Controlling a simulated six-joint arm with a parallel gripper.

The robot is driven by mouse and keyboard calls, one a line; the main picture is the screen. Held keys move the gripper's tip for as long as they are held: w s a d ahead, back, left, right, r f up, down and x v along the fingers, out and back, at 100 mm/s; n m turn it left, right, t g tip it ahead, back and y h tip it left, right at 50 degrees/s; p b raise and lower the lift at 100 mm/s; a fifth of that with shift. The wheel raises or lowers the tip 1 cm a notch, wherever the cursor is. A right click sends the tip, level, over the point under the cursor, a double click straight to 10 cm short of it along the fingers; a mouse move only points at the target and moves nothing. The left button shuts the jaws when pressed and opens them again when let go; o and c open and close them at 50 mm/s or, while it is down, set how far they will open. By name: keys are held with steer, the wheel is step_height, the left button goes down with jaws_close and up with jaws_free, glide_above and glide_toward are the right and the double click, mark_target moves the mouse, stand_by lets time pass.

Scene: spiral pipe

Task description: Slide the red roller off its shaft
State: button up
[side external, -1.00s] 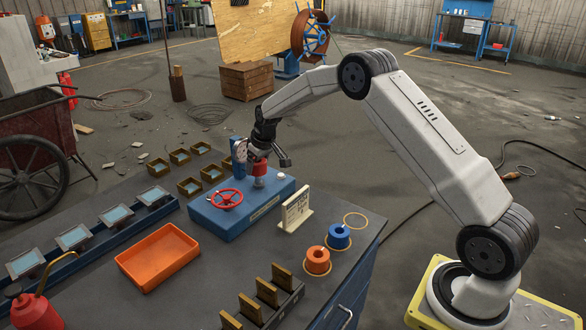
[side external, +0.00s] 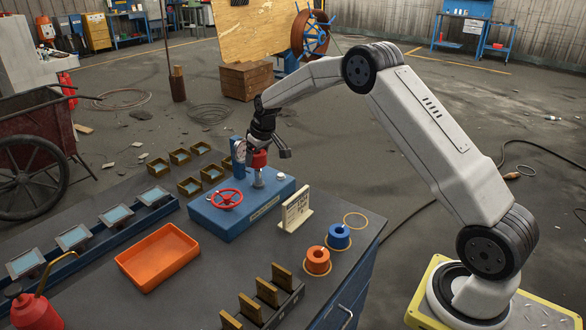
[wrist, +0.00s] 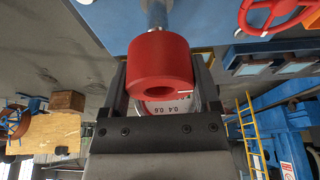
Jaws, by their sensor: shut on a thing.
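The red roller (side external: 259,159) is a thick cylinder between the fingers of my gripper (side external: 262,150), which is shut on it from above. The upright grey shaft (side external: 258,178) stands on the blue base (side external: 243,210), and much of it shows below the roller. In the wrist view the roller (wrist: 160,48) shows its open bore, with no shaft in the near end. The shaft (wrist: 158,14) meets its far end in that picture. I cannot tell whether the shaft's tip is inside the roller or just clear of it.
A red handwheel (side external: 227,199) and a round gauge (side external: 239,147) sit on the base close to the shaft. A white sign (side external: 297,211) stands to the right. An orange tray (side external: 158,257) lies at the front left with an empty floor. Two spools are near the bench's right edge.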

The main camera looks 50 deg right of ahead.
steer(key=shift+r, duration=0.65)
steer(key=shift+r, duration=0.15)
steer(key=shift+r, duration=0.3)
step_height(320, 180, up, 5)
steer(key=n+g+y, duration=0.1)
steer(key=n+y, duration=0.1)
steer(key=n, duration=0.7)
glide_above(352, 221)
steer(key=f, duration=1.3)
steer(key=shift+s+d, duration=0.4)
steer(key=shift+f, duration=0.25)
steer(key=shift+f, duration=3.1)
